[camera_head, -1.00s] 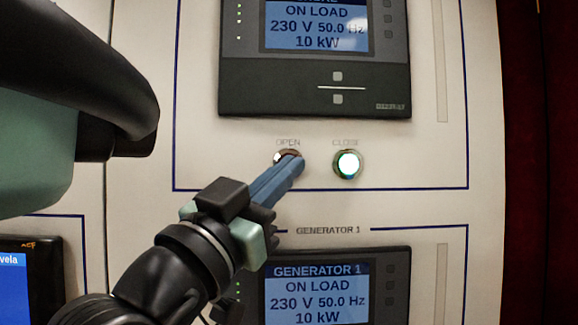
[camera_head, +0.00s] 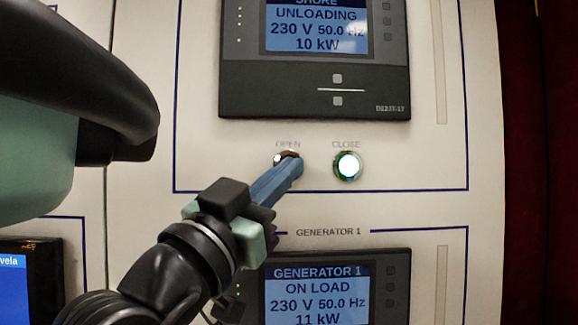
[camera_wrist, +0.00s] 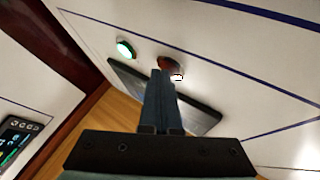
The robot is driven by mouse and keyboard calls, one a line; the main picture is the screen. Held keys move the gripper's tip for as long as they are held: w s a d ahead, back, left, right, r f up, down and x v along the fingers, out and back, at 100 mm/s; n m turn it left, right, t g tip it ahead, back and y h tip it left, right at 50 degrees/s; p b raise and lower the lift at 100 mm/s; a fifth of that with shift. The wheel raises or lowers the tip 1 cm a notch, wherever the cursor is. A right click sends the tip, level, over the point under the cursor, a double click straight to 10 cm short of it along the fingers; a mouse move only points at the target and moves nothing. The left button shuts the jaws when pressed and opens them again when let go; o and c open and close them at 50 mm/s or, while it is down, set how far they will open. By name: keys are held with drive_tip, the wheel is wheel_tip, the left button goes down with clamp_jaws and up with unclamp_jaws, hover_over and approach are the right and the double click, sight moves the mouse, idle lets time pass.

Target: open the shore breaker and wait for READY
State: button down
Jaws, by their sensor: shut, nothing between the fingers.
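The shore panel's display (camera_head: 317,29) reads UNLOADING, 230 V, 50.0 Hz, 10 kW. Below it are the OPEN button (camera_head: 283,157), dark red with a metal ring, and the CLOSE button (camera_head: 348,165), lit whitish green. My gripper (camera_head: 293,166) is shut and empty, its blue fingertips at the OPEN button and covering part of it. In the wrist view the fingertips (camera_wrist: 162,74) lie at the lower edge of the dark red OPEN button (camera_wrist: 169,64); whether they touch it I cannot tell. The lit CLOSE button (camera_wrist: 125,49) is to its left there.
Below is the GENERATOR 1 panel, whose display (camera_head: 317,293) reads ON LOAD, 230 V, 50.0 Hz, 11 kW. Another blue screen (camera_head: 18,290) is at the lower left. A dark red surface (camera_head: 545,160) stands at the right.

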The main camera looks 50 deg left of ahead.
idle(0.4)
drive_tip(key=shift+s+d, duration=0.45)
drive_tip(key=shift+d, duration=0.15)
drive_tip(key=s+d, duration=0.3)
drive_tip(key=shift+s+d, duration=0.15)
drive_tip(key=shift+d, duration=0.25)
idle(0.9)
drive_tip(key=w+d+f+t+h+b, duration=0.1)
drive_tip(key=d+f+t+h+b, duration=0.1)
drive_tip(key=d, duration=1.1)
drive_tip(key=w+d+f+t+h+b, duration=0.1)
drive_tip(key=d+f+t+h+b, duration=0.1)
drive_tip(key=d, duration=1)
wheel_tip(320, 180, down, 2)
drive_tip(key=shift+d+f+h+b, duration=0.1)
drive_tip(key=shift+d+h+b, duration=0.35)
drive_tip(key=shift+b, duration=0.45)
